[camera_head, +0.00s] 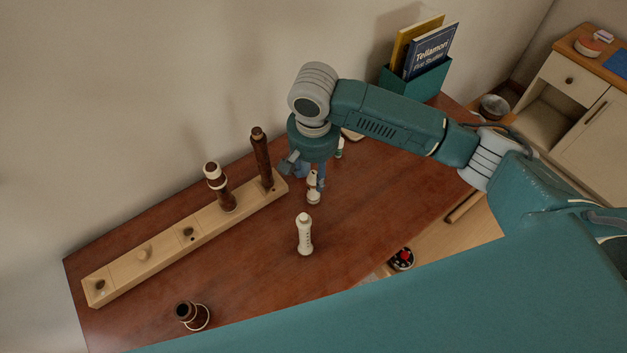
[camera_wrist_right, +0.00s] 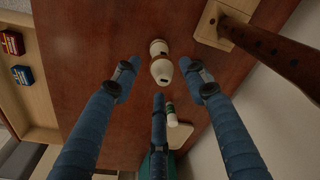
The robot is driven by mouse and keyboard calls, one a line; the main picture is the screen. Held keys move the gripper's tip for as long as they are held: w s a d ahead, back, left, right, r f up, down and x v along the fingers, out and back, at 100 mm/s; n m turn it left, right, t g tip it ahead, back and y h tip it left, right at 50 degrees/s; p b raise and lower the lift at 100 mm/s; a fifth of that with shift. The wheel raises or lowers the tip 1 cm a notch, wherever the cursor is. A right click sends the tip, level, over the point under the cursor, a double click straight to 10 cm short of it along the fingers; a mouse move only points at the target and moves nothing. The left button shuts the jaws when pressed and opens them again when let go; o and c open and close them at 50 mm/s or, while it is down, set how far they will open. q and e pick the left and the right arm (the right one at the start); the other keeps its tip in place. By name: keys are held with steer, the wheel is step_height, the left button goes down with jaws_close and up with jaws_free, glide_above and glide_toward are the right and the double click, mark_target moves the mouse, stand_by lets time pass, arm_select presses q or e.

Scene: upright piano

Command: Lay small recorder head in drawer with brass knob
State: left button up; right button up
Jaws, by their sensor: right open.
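The small recorder head, a cream piece with a dark window (camera_wrist_right: 160,70), lies on the red-brown wooden top in the right wrist view. It also shows in the head view (camera_head: 313,192), partly hidden by my fingers. My right gripper (camera_wrist_right: 160,82) is open, with its blue fingers spread around the near end of the head and not closed on it. It points down in the head view (camera_head: 305,172). A pale drawer with a small dark-looking knob (camera_head: 568,80) is in the cabinet at far right and looks shut; I cannot tell if the knob is brass. My left gripper is not in view.
A wooden stand (camera_head: 150,262) holds dark recorder pieces upright behind. A cream recorder body (camera_head: 304,235) stands in front, and a dark joint (camera_head: 190,314) is at lower left. A small white-green bottle (camera_wrist_right: 171,115) and a book holder (camera_head: 415,82) are nearby.

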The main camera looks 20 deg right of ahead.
steer(key=r, duration=0.5)
steer(key=shift+s, duration=0.25)
